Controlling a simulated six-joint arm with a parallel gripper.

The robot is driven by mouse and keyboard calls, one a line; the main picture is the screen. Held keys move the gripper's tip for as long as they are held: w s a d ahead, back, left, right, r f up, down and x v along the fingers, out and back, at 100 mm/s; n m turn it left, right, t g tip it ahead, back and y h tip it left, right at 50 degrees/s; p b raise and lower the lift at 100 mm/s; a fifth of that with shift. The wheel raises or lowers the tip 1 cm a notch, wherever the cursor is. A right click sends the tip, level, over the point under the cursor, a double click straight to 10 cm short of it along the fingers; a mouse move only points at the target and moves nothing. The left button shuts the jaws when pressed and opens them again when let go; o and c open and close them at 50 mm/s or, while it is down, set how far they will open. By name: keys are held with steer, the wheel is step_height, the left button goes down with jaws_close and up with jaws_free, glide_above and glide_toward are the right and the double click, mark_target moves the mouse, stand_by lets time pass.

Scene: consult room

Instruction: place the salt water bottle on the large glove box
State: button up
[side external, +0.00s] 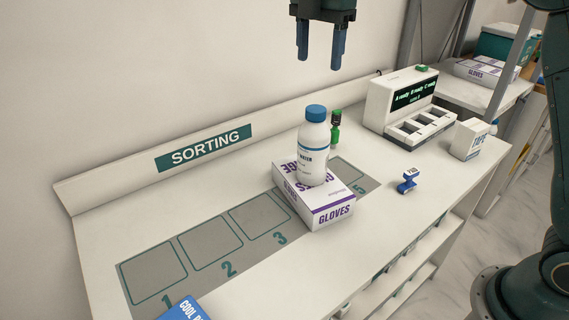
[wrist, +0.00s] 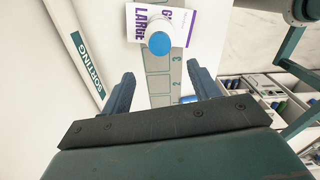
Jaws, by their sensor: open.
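The salt water bottle (side external: 314,148) is white with a blue cap. It stands upright on top of the large glove box (side external: 325,213), a white and purple box lying flat on the table. In the wrist view the bottle's blue cap (wrist: 159,43) is seen from above, over the glove box (wrist: 180,18) marked LARGE. My gripper (side external: 320,60) is open and empty, above and apart from the bottle. Its two fingers also show in the wrist view (wrist: 160,85), with the bottle beyond their tips.
A white device with a screen (side external: 402,103), a white box (side external: 469,139) and a small blue item (side external: 407,181) are to the right. A blue pack (side external: 185,309) lies at the front. The numbered squares 1 to 3 are mostly clear.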

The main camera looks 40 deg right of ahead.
steer(key=s+d+r+m+t, duration=0.1)
steer(key=s+d+m+t, duration=0.3)
steer(key=s+m, duration=0.9)
steer(key=s+d+f+m, duration=0.1)
steer(key=s+f+m, duration=0.2)
steer(key=s, duration=0.5)
steer(key=s+d+f+m+t, duration=0.1)
steer(key=s+d+f+m, duration=0.1)
steer(key=s+f, duration=0.4)
steer(key=s+m, duration=0.1)
steer(key=s, duration=0.2)
steer(key=shift+f+m+t, duration=0.25)
steer(key=shift+m+t, duration=0.05)
steer(key=shift+m, duration=0.1)
